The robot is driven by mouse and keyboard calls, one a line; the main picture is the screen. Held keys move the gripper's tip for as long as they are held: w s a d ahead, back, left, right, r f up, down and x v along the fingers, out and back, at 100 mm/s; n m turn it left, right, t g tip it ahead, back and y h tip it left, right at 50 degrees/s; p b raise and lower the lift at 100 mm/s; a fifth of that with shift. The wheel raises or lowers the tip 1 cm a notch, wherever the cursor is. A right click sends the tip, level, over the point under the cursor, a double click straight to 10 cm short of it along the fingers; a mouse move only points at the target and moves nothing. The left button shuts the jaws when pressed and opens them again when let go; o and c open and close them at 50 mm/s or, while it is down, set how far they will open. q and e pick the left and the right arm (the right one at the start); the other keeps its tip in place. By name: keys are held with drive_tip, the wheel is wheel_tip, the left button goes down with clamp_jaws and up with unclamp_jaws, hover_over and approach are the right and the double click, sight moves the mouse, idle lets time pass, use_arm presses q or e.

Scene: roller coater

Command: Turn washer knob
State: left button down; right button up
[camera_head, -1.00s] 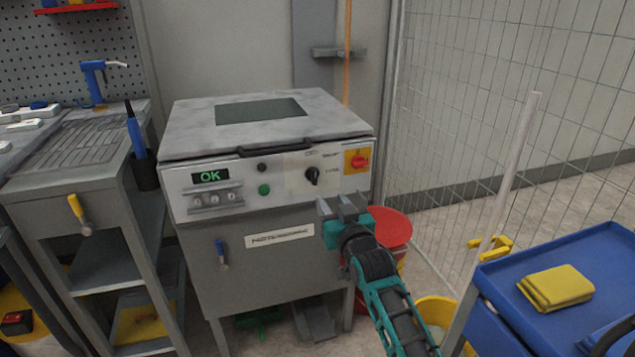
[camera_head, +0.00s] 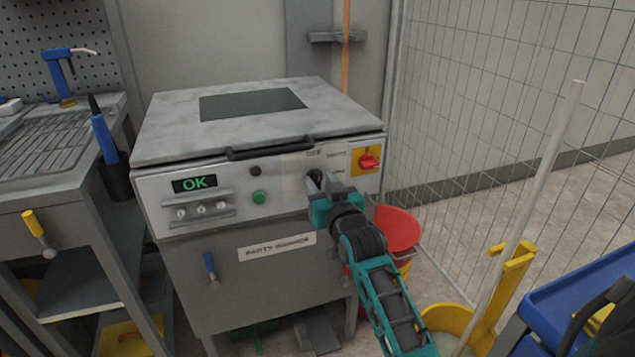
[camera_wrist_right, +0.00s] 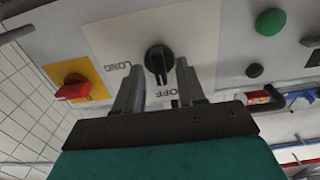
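The washer (camera_head: 262,225) is a grey cabinet with a light control panel on its front. Its black knob (camera_wrist_right: 159,62) shows clearly in the right wrist view, on a pale plate with OFF and LONG labels. My left gripper is in neither view.
A red rotary switch (camera_head: 369,162) on a yellow plate sits right of the knob. A green button (camera_head: 259,197) and OK display (camera_head: 194,184) are to the left. A red bucket (camera_head: 397,228), yellow mop bucket (camera_head: 447,318) and blue cart (camera_head: 575,285) stand at right.

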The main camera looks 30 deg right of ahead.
clamp_jaws()
idle(0.4)
